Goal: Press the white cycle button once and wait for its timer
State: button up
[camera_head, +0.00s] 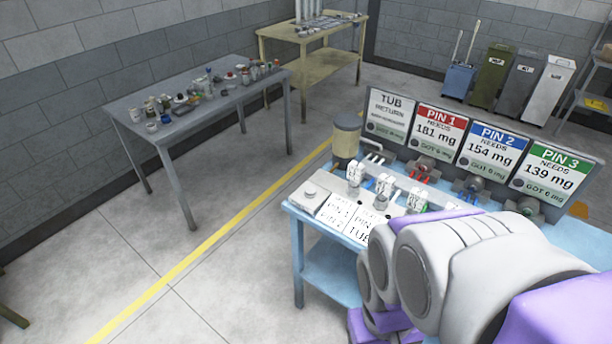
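A small white box with a round, pale button on top (310,191) sits at the near left corner of the blue bench (327,240). I take this to be the white cycle button; no label on it is readable. I cannot tell whether it is pressed. My arm fills the lower right, over the near side of the bench and to the right of the button, apart from it in the picture. No gripper fingertips can be made out. No separate timer display is readable.
Signs for TUB (391,115), PIN 1 (440,133), PIN 2 (490,149) and PIN 3 (547,170) stand along the bench's back. White cards (366,222) lie beside the button. A grey table (190,115) stands left; floor between is clear.

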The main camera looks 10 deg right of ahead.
grip_shut()
dwell(0.4)
dwell(0.9)
